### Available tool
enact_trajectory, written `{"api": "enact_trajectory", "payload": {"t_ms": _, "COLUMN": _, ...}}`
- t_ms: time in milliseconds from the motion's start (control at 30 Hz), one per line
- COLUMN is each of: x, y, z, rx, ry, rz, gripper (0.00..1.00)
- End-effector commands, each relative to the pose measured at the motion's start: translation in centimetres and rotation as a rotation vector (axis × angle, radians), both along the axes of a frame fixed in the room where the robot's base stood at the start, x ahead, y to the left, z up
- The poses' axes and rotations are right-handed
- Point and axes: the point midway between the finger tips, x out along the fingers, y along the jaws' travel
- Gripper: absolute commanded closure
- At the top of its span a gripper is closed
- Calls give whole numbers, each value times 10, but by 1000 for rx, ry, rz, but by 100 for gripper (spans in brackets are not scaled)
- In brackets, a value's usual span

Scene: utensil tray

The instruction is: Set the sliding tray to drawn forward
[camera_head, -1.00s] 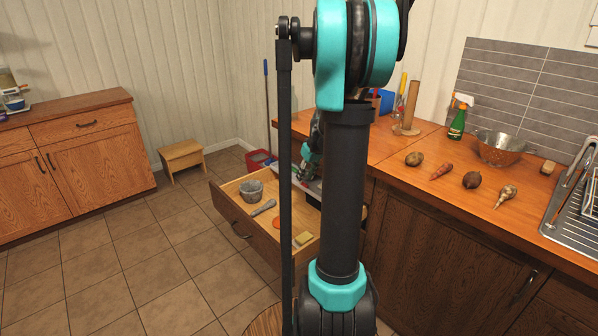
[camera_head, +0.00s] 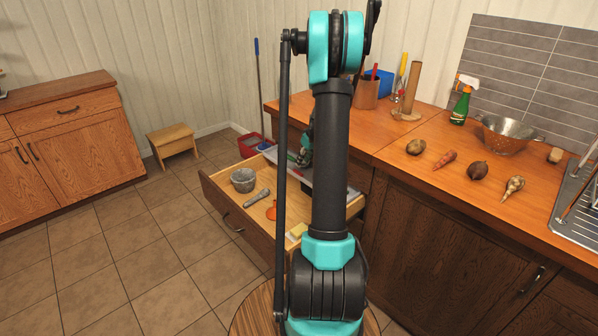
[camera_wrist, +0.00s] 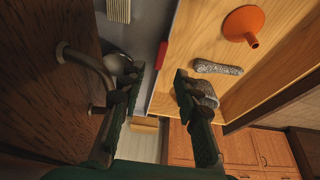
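The sliding tray (camera_wrist: 146,42) is a grey insert lying across the back part of an open wooden drawer (camera_head: 214,197). In the head view a strip of the tray (camera_head: 274,153) shows beside my arm; the rest is largely hidden. My gripper (camera_wrist: 158,76) is open, with its fingers on either side of the tray's front wall in the wrist view. I cannot tell whether either finger touches the wall. A red piece (camera_wrist: 161,55) shows at this wall. In the head view my gripper (camera_head: 305,152) is partly hidden behind my arm.
The drawer's front part holds a grey mortar (camera_head: 243,180), a pestle (camera_head: 256,198), an orange funnel (camera_wrist: 246,22) and a yellow block (camera_head: 297,231). Vegetables and a colander (camera_head: 505,135) stand on the counter (camera_head: 400,190). A stool (camera_head: 172,137) stands beyond open floor.

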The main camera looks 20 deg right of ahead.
Motion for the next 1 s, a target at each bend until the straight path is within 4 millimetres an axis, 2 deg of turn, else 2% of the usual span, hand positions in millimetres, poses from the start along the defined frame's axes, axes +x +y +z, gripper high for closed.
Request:
{"api": "enact_trajectory", "payload": {"t_ms": 200, "x": 15, "y": 6, "z": -37, "rx": 0, "ry": 0, "rz": 1, "gripper": 67}}
{"api": "enact_trajectory", "payload": {"t_ms": 400, "x": 24, "y": 9, "z": -61, "rx": 0, "ry": -1, "rz": 0, "gripper": 67}}
{"api": "enact_trajectory", "payload": {"t_ms": 600, "x": 27, "y": 10, "z": -70, "rx": 0, "ry": -1, "rz": 0, "gripper": 67}}
{"api": "enact_trajectory", "payload": {"t_ms": 867, "x": 28, "y": 10, "z": -71, "rx": 0, "ry": -1, "rz": 0, "gripper": 67}}
{"api": "enact_trajectory", "payload": {"t_ms": 1000, "x": 28, "y": 10, "z": -71, "rx": 0, "ry": -1, "rz": 0, "gripper": 83}}
